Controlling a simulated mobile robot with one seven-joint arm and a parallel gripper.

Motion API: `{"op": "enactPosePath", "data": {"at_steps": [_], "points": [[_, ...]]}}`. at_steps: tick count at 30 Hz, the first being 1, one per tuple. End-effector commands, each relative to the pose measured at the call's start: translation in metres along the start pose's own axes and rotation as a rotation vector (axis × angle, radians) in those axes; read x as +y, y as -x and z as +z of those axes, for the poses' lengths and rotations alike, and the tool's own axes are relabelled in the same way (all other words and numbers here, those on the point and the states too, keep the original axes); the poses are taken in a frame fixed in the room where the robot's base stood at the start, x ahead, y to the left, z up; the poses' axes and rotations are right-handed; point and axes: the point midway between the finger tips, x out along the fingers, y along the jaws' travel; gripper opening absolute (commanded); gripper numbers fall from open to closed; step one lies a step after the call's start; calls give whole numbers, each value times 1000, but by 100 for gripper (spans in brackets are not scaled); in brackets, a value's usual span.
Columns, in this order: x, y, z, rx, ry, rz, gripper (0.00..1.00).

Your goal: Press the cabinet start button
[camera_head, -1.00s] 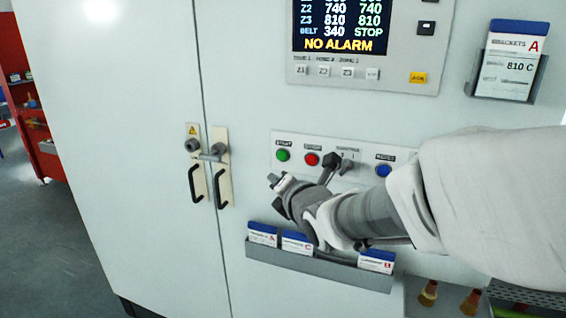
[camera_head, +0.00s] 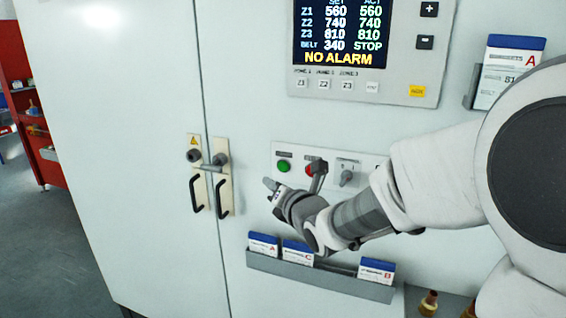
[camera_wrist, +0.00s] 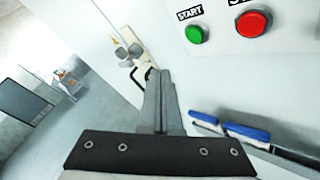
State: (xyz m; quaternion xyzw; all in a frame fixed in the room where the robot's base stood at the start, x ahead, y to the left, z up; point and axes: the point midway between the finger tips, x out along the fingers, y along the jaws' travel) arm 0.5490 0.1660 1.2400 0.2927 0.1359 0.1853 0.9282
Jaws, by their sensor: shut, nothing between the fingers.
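The green start button (camera_head: 283,166) sits at the left end of the white button panel on the cabinet (camera_head: 240,120). In the wrist view the start button (camera_wrist: 195,35) is under a START label, up and right of my fingers. The red button (camera_head: 311,170) beside it is partly covered by part of my gripper in the head view; it shows clearly in the wrist view (camera_wrist: 254,22). My gripper (camera_head: 270,184) is shut and empty, just below and left of the start button. In the wrist view its closed fingers (camera_wrist: 160,85) point past the button's left, apart from it.
A grey selector (camera_head: 346,178) is right of the red button. Door handles (camera_head: 208,193) stick out at the left. A card holder (camera_head: 320,276) juts out below the panel. The display (camera_head: 340,35) above reads NO ALARM and belt STOP.

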Motion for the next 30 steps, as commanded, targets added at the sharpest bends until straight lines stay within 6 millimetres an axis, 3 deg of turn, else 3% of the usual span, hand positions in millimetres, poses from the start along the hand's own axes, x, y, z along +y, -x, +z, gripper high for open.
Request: {"op": "enactPosePath", "data": {"at_steps": [3,12,30], "points": [[-7,-12,12,2,-2,-3,0],[-26,-35,24,-1,0,1,0],[-29,-40,29,0,0,-1,0]]}}
